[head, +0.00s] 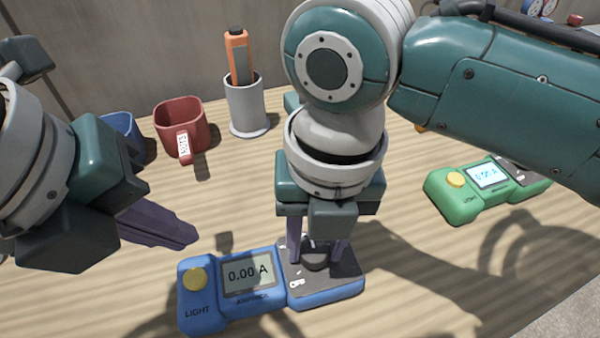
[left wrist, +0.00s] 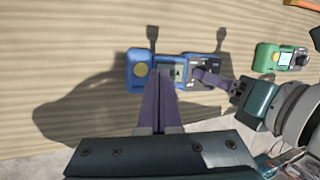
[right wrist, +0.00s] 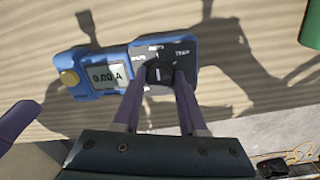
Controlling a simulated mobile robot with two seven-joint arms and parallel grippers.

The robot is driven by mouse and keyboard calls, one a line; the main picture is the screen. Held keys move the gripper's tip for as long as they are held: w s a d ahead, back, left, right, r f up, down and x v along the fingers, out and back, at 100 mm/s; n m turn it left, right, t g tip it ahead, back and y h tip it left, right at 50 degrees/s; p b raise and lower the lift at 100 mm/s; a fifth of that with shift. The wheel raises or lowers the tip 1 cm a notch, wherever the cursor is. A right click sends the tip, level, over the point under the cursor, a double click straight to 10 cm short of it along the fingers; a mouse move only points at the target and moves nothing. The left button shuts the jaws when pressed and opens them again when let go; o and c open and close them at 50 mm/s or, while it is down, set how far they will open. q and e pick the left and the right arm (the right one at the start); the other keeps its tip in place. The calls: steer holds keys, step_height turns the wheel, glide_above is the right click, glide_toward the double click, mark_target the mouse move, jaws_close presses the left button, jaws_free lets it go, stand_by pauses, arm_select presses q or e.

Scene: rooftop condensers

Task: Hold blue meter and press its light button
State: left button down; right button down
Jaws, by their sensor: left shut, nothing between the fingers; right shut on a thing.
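The blue meter (head: 262,293) lies face up on the table, its grey display (head: 249,273) reading 0.00 A and looking unlit. Its round yellow light button (head: 195,279) is at the left end, uncovered; it also shows in the left wrist view (left wrist: 140,69) and the right wrist view (right wrist: 70,77). My right gripper (head: 318,254) points down and is shut on the meter's dark dial (right wrist: 158,75) at its right end. My left gripper (head: 188,237) is shut and empty, above and behind the meter's left part in the head view, apart from the button.
A green meter (head: 466,204) with a lit display and yellow button lies to the right. A red mug (head: 178,122), a blue mug (head: 122,128) and a grey cup (head: 247,107) holding an orange tool (head: 238,52) stand at the back. Table in front of the mugs is clear.

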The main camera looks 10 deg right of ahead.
mark_target(189, 288)
arm_select(q)
steer(key=shift+s+a+f+m+t+h, duration=0.25)
steer(key=shift+f+t+h, duration=0.2)
steer(key=shift+f+t, duration=0.35)
steer(key=shift+s+a+f+m+t+h, duration=0.15)
steer(key=shift+f+m+t+h, duration=0.3)
steer(key=shift+f, duration=0.6)
steer(key=shift+s+a+f+m+t+h, duration=0.1)
steer(key=shift+s+f+m+t+h, duration=0.1)
steer(key=shift+f+t+h, duration=0.5)
steer(key=shift+f, duration=0.3)
stand_by(0.5)
steer(key=shift+f, duration=0.35)
stand_by(0.4)
steer(key=shift+r, duration=0.5)
